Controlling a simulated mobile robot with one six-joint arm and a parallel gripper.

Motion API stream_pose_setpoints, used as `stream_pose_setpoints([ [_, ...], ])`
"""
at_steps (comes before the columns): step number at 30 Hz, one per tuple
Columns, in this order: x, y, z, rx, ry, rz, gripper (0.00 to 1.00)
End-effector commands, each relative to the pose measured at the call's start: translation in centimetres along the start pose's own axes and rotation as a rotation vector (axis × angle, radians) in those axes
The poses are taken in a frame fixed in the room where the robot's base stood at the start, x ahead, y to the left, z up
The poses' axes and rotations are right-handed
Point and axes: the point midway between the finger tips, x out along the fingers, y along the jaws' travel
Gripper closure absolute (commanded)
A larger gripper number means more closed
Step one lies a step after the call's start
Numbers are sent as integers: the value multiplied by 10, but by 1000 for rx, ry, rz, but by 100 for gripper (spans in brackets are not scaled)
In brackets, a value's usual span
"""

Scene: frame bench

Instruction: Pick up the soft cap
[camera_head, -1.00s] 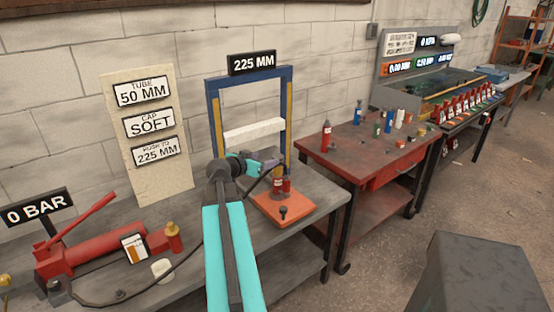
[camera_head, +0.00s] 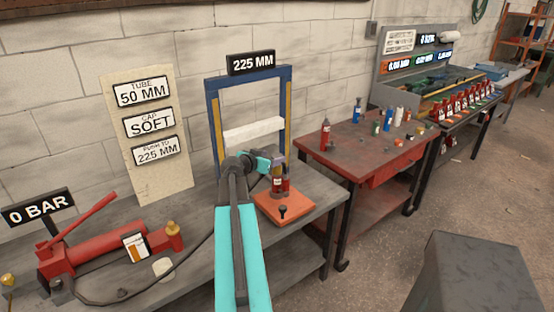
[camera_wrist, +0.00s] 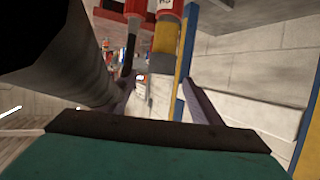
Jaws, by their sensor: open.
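My gripper (camera_head: 276,163) is in front of the blue frame's right post, just above two small red pieces (camera_head: 278,184) on an orange plate (camera_head: 270,206). Its jaws are open. In the wrist view the two purple-grey fingers (camera_wrist: 160,84) stand apart. A grey-and-tan cylinder (camera_wrist: 165,40), joined to a red labelled piece (camera_wrist: 171,8), shows beyond and between them. A darker grey post (camera_wrist: 132,40) is beside it. The label is too small and cut off to read, so I cannot tell which piece is the soft cap. A small dark knob (camera_head: 283,211) stands on the plate.
A blue press frame (camera_head: 212,130) with a white crossbar (camera_head: 253,131) stands behind. A sign board (camera_head: 150,180) reads tube 50 mm, cap soft, push to 225 mm. A red pump (camera_head: 90,248) and hose lie left. A red table (camera_head: 345,165) with bottles stands right.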

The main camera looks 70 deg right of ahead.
Motion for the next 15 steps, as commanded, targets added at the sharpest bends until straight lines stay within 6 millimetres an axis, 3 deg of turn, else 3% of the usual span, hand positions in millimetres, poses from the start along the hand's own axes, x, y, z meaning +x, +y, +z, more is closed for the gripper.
stream_pose_setpoints([
  [15,42,-2,-1,-1,-1,0,41],
])
